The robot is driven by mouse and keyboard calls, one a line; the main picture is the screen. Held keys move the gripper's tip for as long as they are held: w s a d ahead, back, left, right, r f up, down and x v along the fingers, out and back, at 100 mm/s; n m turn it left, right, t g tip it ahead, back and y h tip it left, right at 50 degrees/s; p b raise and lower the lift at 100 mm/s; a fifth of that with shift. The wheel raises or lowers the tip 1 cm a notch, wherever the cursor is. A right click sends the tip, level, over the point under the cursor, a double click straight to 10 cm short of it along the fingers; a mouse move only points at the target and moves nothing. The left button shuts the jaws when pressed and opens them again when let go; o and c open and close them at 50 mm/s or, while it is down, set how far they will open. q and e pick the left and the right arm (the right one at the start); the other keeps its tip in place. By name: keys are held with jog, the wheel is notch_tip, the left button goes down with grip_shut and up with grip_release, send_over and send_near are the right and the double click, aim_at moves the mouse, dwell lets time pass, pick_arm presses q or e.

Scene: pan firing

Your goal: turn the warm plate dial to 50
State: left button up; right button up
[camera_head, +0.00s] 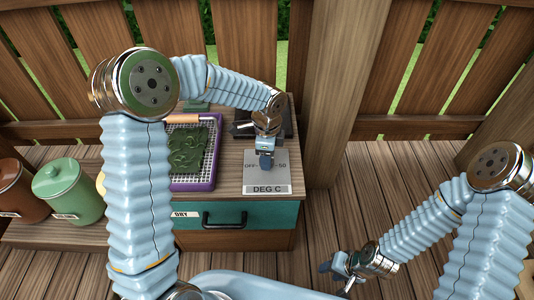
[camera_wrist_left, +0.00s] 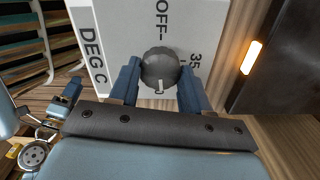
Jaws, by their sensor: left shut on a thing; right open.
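The warm plate dial (camera_wrist_left: 160,68) is a dark round knob on a light panel (camera_head: 268,184) printed OFF, 35, 50 and DEG C. My left gripper (camera_head: 265,160) is over the panel, its blue fingers on both sides of the dial, shut on it; the left wrist view shows the fingers (camera_wrist_left: 159,90) too. The knob's white mark points down toward the gripper palm in that view, the side where 50 lies. The 50 label is hidden there but shows in the head view. My right gripper (camera_head: 338,272) is open, empty, over the deck at lower right.
A dark block (camera_wrist_left: 285,60) with a glowing orange light stands beside the panel. A purple-rimmed mesh tray (camera_head: 212,178) holds a dark green sheet. A green lidded jar (camera_head: 68,190) and a brown jar (camera_head: 20,190) stand left. A wooden post (camera_head: 340,90) rises behind.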

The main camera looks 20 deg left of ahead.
pick_arm(q)
jog(key=shift+m, duration=0.5)
jog(key=o, duration=1.1)
jog(key=shift+c, duration=0.2)
notch_tip(320, 180, up, 14)
jog(key=shift+p, duration=0.3)
jog(key=shift+f, duration=0.15)
